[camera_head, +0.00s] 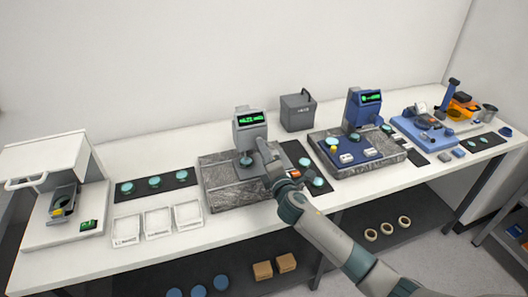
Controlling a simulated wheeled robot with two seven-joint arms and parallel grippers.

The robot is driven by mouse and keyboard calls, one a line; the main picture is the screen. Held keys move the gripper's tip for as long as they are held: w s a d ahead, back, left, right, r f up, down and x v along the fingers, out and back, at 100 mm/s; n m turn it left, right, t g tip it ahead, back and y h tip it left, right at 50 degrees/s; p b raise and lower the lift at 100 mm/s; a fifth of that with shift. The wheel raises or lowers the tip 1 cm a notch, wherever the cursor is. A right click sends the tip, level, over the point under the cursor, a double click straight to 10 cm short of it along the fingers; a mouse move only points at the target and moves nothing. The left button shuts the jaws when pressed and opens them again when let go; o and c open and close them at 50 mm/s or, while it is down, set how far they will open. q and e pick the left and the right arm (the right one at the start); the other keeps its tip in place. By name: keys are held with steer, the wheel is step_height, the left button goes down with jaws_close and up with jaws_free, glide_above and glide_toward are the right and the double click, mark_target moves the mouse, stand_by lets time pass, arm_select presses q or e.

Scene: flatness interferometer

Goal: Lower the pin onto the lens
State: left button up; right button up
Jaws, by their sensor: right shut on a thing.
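A grey gauge (249,121) with a green lit display stands on a speckled stone base (220,180) in the middle of the bench. A teal lens (246,161) sits below the gauge head. The pin is too small to make out clearly, so I cannot tell whether it touches the lens. My right gripper (264,151) is at the right side of the gauge, shut on a small part of it; the fingers hide most of that part. My left gripper is out of view.
A blue gauge (363,108) on another stone base stands to the right. A dark mat (156,186) with several teal lenses and white trays (158,222) lie to the left. A grey box (298,112) stands behind. My right arm crosses the bench's front edge.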

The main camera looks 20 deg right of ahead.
steer(key=o, duration=1)
steer(key=shift+s, duration=0.15)
steer(key=s+b, duration=0.1)
steer(key=s, duration=0.4)
steer(key=s+b, duration=0.2)
steer(key=s, duration=0.4)
steer(key=s+b, duration=0.1)
steer(key=s, duration=0.5)
steer(key=shift+d, duration=0.25)
steer(key=shift+s+f, duration=0.1)
